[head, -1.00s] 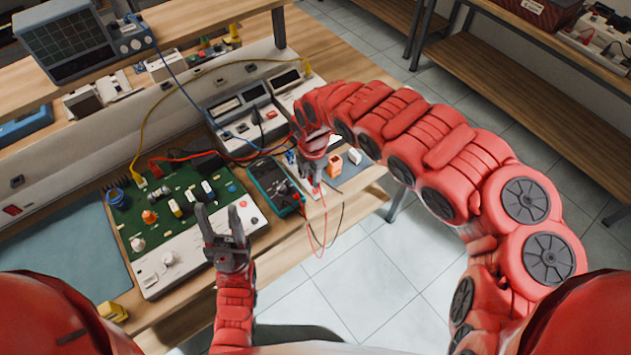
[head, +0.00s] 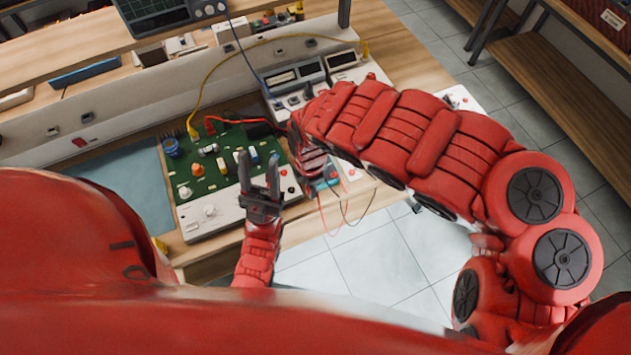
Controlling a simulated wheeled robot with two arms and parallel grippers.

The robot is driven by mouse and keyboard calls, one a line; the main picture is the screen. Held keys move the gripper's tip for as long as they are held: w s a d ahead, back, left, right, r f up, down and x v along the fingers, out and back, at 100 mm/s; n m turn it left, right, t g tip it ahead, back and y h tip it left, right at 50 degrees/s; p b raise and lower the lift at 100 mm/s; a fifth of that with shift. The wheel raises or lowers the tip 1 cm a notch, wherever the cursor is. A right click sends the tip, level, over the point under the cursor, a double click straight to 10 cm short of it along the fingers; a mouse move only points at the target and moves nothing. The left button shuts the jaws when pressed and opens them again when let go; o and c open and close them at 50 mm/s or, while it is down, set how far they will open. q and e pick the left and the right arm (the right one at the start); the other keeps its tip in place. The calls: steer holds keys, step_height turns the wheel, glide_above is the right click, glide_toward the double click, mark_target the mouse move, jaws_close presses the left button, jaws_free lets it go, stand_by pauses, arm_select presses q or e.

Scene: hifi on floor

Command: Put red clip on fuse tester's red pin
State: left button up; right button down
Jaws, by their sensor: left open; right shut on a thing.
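My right gripper (head: 318,178) is shut over the right end of the bench, in front of the teal multimeter (head: 329,181), which it partly covers. A thin red lead (head: 321,213) hangs below it; the red clip in its fingers is mostly hidden. My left gripper (head: 258,170) is open and empty, fingers up, in front of the green circuit board unit (head: 215,178).
Grey meters (head: 295,77) stand behind the board. A yellow cable (head: 215,72) and a red cable (head: 232,121) cross the bench. A blue mat (head: 130,180) lies clear at left. Beyond the bench's front edge is tiled floor (head: 345,265).

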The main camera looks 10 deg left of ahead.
steer(key=shift+r+p, duration=3.05)
steer(key=shift+p, duration=0.15)
steer(key=shift+w, duration=0.1)
